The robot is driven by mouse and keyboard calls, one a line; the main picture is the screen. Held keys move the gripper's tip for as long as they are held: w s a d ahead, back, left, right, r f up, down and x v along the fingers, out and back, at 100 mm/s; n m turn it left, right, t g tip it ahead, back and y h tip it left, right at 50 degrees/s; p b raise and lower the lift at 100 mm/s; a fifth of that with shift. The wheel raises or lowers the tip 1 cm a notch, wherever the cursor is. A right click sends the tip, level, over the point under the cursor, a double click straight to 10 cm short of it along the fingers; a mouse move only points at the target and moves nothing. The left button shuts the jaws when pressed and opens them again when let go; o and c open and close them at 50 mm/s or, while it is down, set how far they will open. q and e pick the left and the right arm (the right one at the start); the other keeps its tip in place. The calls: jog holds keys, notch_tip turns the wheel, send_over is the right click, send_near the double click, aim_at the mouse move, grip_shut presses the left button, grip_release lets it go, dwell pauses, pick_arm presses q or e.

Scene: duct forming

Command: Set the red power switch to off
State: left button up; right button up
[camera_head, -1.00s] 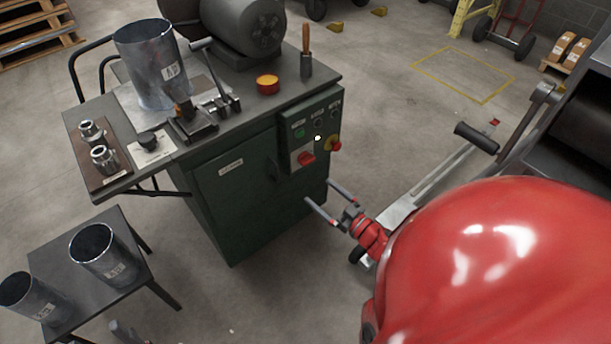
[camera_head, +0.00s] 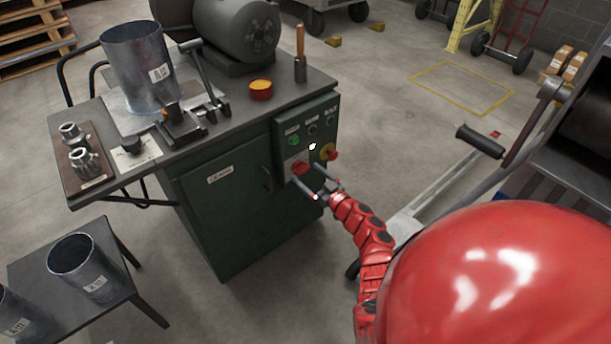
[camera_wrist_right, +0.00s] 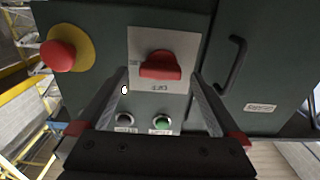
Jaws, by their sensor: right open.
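The red power switch (camera_head: 300,168) is a red knob on a light plate on the green cabinet's control panel. In the right wrist view the knob (camera_wrist_right: 160,66) lies crosswise between and beyond my fingertips, with upside-down lettering on the plate below it. My right gripper (camera_head: 309,183) is open in front of the switch, one finger on each side of the knob in the wrist view (camera_wrist_right: 158,85). I cannot tell whether a finger touches it. My left gripper is not in view.
A red mushroom button on a yellow disc (camera_head: 329,153) sits beside the switch, with a green button (camera_head: 293,140) above. The cabinet (camera_head: 235,215) carries a metal cylinder (camera_head: 138,65) and tools on top. A black handle (camera_wrist_right: 233,65) is right of the switch in the wrist view.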

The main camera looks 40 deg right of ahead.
jog(key=shift+w+a, duration=0.1)
jog(key=shift+w, duration=0.85)
jog(key=shift+c, duration=0.2)
jog(key=c, duration=1.3)
jog(key=shift+f, duration=0.1)
jog(key=shift+c, duration=0.2)
